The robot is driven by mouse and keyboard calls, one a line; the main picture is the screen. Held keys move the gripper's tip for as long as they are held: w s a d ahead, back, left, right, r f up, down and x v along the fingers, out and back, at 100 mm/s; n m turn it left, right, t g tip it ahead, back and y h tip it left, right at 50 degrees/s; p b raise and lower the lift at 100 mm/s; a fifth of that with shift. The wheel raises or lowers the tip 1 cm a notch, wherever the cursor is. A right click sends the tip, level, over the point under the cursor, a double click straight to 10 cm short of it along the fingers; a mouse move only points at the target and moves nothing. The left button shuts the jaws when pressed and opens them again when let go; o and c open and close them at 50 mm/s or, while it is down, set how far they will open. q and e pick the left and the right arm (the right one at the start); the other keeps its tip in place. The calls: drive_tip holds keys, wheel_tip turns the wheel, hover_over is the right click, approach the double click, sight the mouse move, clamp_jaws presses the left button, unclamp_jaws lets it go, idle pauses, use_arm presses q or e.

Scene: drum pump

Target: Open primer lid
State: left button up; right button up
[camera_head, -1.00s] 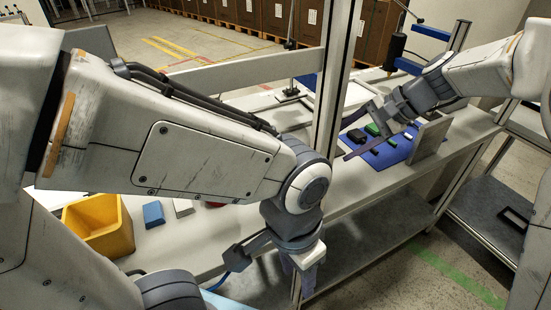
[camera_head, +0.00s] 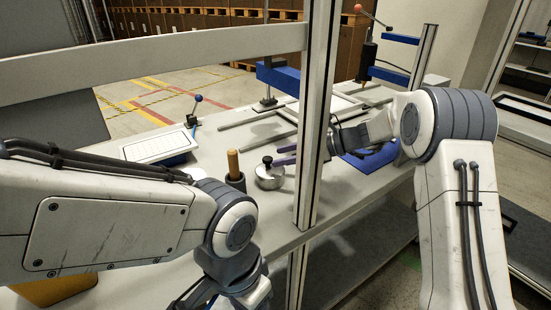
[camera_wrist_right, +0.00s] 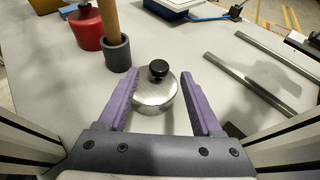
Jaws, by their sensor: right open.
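A low, round silvery metal pot (camera_head: 269,180) with a black knob (camera_head: 267,160) on its lid stands on the table. In the right wrist view, the pot (camera_wrist_right: 154,98) and its knob (camera_wrist_right: 158,70) lie between the purple fingers of my right gripper (camera_wrist_right: 162,75). A gap shows on both sides, and the gripper is open and empty. In the head view, my right gripper (camera_head: 277,156) reaches in from the right beside the knob. The lid looks seated on the pot. My left arm is at lower left; its fingers are out of the picture.
A grey cup (camera_head: 235,181) with a wooden handle (camera_head: 233,163) stands just left of the pot. A red container (camera_wrist_right: 86,29) stands near that cup. A metal upright (camera_head: 316,110) rises in front of my right arm. A white-topped box (camera_head: 158,145) lies farther back.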

sight(270, 166)
drive_tip(key=shift+x, duration=1.3)
clamp_jaws()
drive_tip(key=shift+d, duration=0.1)
idle(0.4)
